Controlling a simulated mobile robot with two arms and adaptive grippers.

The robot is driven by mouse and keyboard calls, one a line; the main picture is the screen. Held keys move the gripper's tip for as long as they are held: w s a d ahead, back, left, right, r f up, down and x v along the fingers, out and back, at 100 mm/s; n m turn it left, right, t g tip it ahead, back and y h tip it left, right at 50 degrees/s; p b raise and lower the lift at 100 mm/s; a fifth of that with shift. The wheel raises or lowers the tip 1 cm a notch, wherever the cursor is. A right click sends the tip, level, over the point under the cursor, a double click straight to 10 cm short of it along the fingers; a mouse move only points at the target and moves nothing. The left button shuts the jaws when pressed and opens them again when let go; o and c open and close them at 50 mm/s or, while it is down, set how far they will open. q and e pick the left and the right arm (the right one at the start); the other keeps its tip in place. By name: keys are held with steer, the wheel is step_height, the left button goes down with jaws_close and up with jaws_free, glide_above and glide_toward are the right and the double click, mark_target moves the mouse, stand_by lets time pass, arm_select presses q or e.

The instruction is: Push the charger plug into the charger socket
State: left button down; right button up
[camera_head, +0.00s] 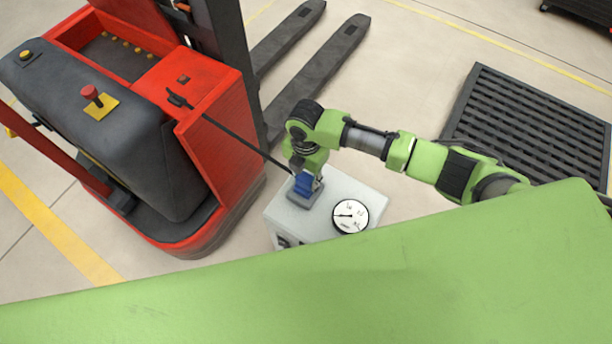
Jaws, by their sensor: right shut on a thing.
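The charger (336,187) is a light grey box on the floor with a round white gauge on top. A grey socket (298,202) sits on its top at the left. A blue charger plug (302,187) is at the socket, with a black cable running up left to the red truck. My right gripper (307,182) points down and is shut on the plug. The plug looks upright over the socket; I cannot tell how deep it sits. The fingertips are small and partly hidden by the wrist. My left gripper is out of view.
A red pallet truck (215,124) stands just left of the charger, its dark forks (322,72) reaching to the upper right. A black slatted pallet (530,117) lies at the right. The floor between forks and pallet is clear. My green body fills the bottom.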

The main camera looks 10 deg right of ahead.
mark_target(306, 177)
steer(key=shift+p, duration=0.35)
steer(key=shift+f+b, duration=0.4)
steer(key=shift+f, duration=0.2)
stand_by(0.4)
steer(key=o, duration=1.1)
steer(key=shift+r, duration=0.1)
step_height(306, 177, up, 12)
steer(key=shift+f, duration=0.1)
